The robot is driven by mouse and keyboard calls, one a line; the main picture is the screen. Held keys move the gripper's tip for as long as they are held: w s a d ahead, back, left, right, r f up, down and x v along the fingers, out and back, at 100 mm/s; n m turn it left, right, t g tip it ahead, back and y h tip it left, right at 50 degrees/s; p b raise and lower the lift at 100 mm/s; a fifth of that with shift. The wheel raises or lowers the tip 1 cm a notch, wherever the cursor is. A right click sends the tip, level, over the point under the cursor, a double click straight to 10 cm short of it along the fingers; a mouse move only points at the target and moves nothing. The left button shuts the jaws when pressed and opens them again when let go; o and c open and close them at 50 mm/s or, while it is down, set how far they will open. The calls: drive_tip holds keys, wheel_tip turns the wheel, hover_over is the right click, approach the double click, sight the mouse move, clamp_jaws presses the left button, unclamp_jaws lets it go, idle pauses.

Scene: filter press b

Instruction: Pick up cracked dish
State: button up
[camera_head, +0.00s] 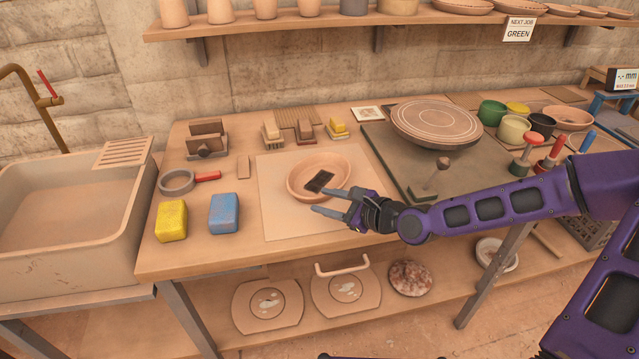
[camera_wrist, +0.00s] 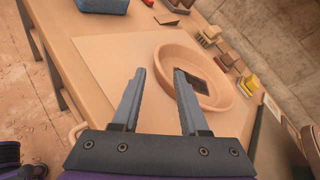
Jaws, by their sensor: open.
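A round terracotta dish (camera_head: 320,163) sits upright on a pale square mat (camera_head: 277,215) on the workbench. It also shows in the wrist view (camera_wrist: 174,53). A dark flat rectangular piece (camera_head: 320,180) lies inside it. I cannot make out a crack in either view. My gripper (camera_head: 318,199) is open and empty at the dish's near right side. In the wrist view, the fingers (camera_wrist: 160,72) point toward the dish, the right one overlapping its near rim in the picture. I cannot tell whether it touches.
A yellow sponge (camera_head: 172,221) and a blue sponge (camera_head: 224,213) lie left of the mat. A potter's wheel (camera_head: 435,122) stands at the right, with several glaze cups behind. A sink (camera_head: 60,215) is at the far left. The mat's near left part is clear.

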sight(302, 197)
drive_tip(key=shift+b+x, duration=1)
drive_tip(key=shift+x, duration=2.85)
drive_tip(key=shift+s+a, duration=0.1)
drive_tip(key=shift+s, duration=0.05)
drive_tip(key=c, duration=0.7)
